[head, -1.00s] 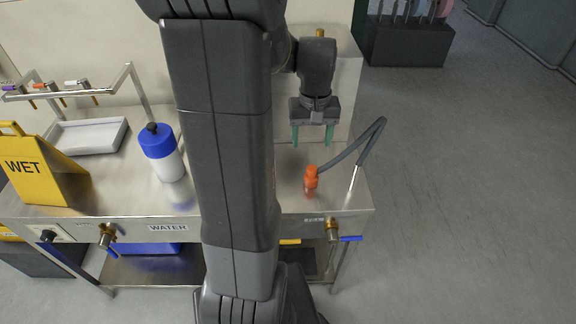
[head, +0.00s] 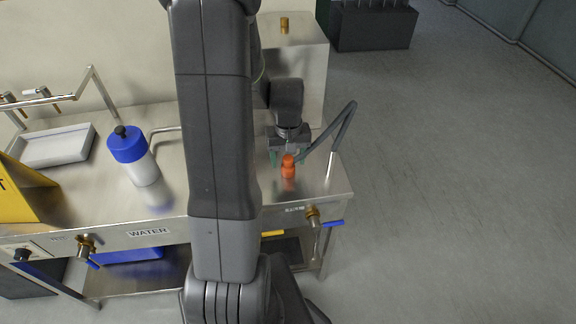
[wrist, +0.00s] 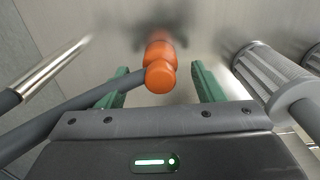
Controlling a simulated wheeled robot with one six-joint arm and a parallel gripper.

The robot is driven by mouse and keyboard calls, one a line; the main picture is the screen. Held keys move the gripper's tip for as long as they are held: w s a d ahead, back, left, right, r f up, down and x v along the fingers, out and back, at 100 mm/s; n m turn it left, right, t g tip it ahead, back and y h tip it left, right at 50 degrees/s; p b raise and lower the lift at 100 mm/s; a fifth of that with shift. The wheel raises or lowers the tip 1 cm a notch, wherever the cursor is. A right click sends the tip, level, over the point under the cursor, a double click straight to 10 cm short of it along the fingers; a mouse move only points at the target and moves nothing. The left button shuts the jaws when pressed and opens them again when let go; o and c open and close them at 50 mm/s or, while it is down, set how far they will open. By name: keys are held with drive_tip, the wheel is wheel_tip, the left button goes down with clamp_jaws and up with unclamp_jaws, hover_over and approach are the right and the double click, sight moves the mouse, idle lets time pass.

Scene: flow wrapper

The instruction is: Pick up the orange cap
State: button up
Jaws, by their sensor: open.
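The orange cap (head: 288,166) stands near the right front part of the steel worktop in the head view. In the wrist view the orange cap (wrist: 161,66) shows as a rounded piece with a narrower neck, ahead of and roughly between the fingertips. My gripper (head: 287,157) is low over the worktop, behind the cap in the head view. Its green fingers are apart, with nothing gripped; they show on either side of the cap in the wrist view (wrist: 160,82). I cannot tell whether either finger touches it.
A grey hose (head: 334,130) on a metal post (head: 331,165) stands close right of the cap. A blue-capped white bottle (head: 134,155), a white tray (head: 56,146) and a yellow sign (head: 24,195) are left. Ribbed cylindrical fittings (wrist: 262,72) lie right in the wrist view.

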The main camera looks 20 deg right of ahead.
drive_tip(key=shift+f, duration=1.05)
drive_tip(key=c, duration=1.1)
drive_tip(key=shift+r, duration=0.1)
